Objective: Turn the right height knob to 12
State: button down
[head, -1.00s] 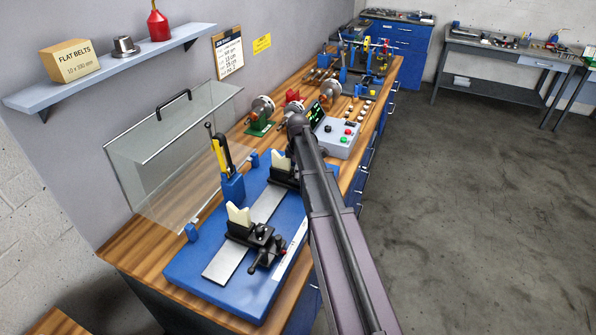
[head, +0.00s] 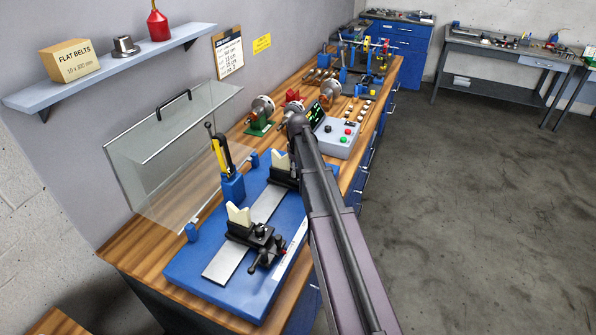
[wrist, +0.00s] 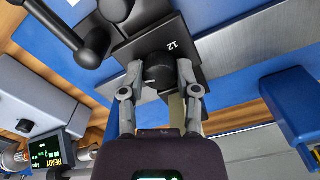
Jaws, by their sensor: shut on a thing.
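In the wrist view, my gripper (wrist: 160,84) has one finger on each side of a black round knob (wrist: 158,72) and is shut on it. The knob sits on a black block, with a white "12" (wrist: 171,46) printed on the plate just above it in the picture. I cannot clearly make out a pointer mark on the knob. In the head view, the right support (head: 281,174) with its cream V-block is partly hidden behind my arm, which also hides my gripper and the knob there.
The left support (head: 240,225) stands nearer on the blue base (head: 190,275). A clear guard (head: 165,165) stands open behind it. A grey control box (head: 338,138) with buttons and a small lit display (wrist: 47,152) is close to my gripper. Black lever handles (wrist: 85,45) are near the knob.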

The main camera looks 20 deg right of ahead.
dwell(0.4)
jog(key=shift+c, duration=1.7)
grip_release()
jog(key=shift+n, duration=0.3)
